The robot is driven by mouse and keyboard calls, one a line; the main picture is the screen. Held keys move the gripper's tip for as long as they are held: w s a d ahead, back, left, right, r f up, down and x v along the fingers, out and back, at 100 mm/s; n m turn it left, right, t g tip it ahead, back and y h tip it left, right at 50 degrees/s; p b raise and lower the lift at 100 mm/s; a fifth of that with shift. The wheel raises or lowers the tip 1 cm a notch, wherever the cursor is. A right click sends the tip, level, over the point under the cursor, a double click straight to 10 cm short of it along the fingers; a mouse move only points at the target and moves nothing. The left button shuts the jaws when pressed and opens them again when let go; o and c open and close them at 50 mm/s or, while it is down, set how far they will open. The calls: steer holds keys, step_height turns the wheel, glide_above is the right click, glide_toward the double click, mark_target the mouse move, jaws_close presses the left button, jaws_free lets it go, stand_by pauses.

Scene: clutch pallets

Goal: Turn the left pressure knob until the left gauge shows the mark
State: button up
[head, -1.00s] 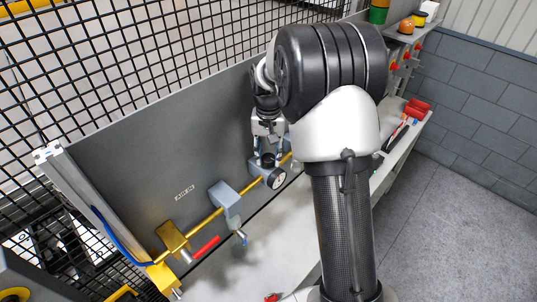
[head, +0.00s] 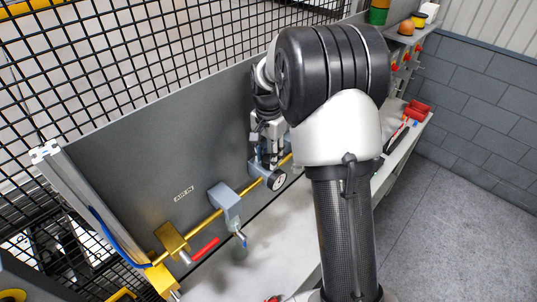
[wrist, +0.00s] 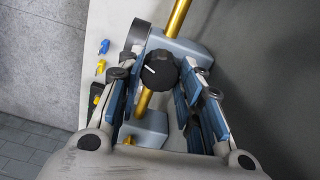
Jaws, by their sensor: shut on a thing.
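The black ribbed pressure knob (wrist: 158,72) with a white pointer line sits on a blue-grey regulator body (wrist: 185,52) on a brass pipe. My gripper (wrist: 160,85) is around the knob, one finger on each side, and shut on it. In the head view my gripper (head: 268,150) points down at the regulator beside the gauge (head: 278,181), which has a white face and dark rim. The gauge's needle and mark are too small to read there. In the wrist view the gauge (wrist: 138,34) shows only from its side. My arm hides what lies to the right along the pipe.
The brass pipe (head: 196,229) runs along a grey panel (head: 150,165), past a blue-grey filter unit (head: 226,199) and a valve with a red handle (head: 205,249). Red-handled tools (head: 417,107) lie on the bench at right. A black mesh fence (head: 110,60) stands behind the panel.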

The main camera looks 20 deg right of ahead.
mark_target(268, 158)
stand_by(0.3)
steer(key=o, duration=1.1)
steer(key=shift+c, duration=0.2)
steer(key=shift+r, duration=0.1)
step_height(268, 158, up, 12)
